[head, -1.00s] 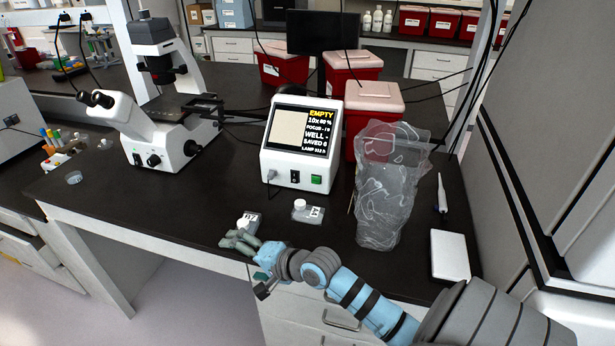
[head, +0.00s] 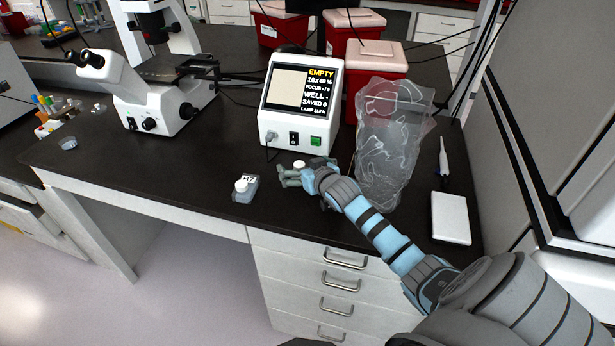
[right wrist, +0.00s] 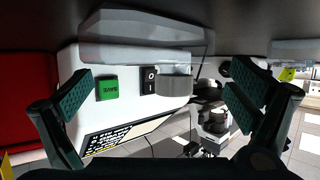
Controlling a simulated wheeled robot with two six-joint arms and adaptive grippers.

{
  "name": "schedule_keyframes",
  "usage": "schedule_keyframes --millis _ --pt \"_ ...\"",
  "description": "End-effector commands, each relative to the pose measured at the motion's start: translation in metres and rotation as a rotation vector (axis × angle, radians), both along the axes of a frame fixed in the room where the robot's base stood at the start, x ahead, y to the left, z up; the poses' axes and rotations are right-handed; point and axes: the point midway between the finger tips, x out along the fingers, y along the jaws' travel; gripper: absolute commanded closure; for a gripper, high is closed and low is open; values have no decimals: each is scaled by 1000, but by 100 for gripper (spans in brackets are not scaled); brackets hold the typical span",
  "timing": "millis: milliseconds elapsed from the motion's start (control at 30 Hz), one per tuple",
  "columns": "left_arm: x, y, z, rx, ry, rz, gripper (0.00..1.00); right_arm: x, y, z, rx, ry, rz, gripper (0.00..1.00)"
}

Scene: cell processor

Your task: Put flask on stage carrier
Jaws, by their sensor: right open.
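One flask (head: 246,190), clear with a white cap, lies on the bench left of my right gripper. A second flask's white cap (head: 299,164) shows just behind that gripper; the gripper partly hides its body. In the right wrist view, this flask's cap (right wrist: 174,86) is between the open fingers, apart from both, and its clear body (right wrist: 140,38) is above it in the picture. My right gripper (head: 283,177) is open and empty. The microscope stage (head: 180,68) is at the upper left; I cannot make out the carrier clearly. My left gripper is out of view.
A white control box (head: 300,105) with a screen stands right behind the second flask. A clear bag (head: 390,145) stands right of my right gripper. A pipette (head: 443,160) and a white box (head: 450,218) lie farther right.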

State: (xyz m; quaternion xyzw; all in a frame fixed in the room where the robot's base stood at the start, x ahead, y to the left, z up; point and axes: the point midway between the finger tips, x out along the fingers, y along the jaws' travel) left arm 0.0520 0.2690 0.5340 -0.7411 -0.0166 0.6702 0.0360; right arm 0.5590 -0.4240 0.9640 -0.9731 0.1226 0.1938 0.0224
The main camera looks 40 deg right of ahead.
Motion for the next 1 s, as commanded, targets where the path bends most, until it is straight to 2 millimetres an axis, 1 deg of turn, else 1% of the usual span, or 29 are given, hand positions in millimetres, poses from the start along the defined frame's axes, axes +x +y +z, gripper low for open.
schedule_keyframes --millis 67,200,233,667,700,767,800,1000 --pt "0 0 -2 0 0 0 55 4 -1 -3 2 1 -1 0" --pt "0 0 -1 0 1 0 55 4 -1 -2 2 0 0 0" --pt "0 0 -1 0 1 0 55 4 -1 -2 2 0 0 2" --pt "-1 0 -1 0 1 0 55 4 -1 -2 3 0 -1 71" --pt "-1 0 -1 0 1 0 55 3 -1 -2 3 1 -1 77" --pt "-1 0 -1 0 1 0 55 3 -1 -3 3 2 -1 86" --pt "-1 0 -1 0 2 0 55 3 -1 -3 4 3 -1 88" --pt "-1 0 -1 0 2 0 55 3 -1 -4 5 5 -2 88"
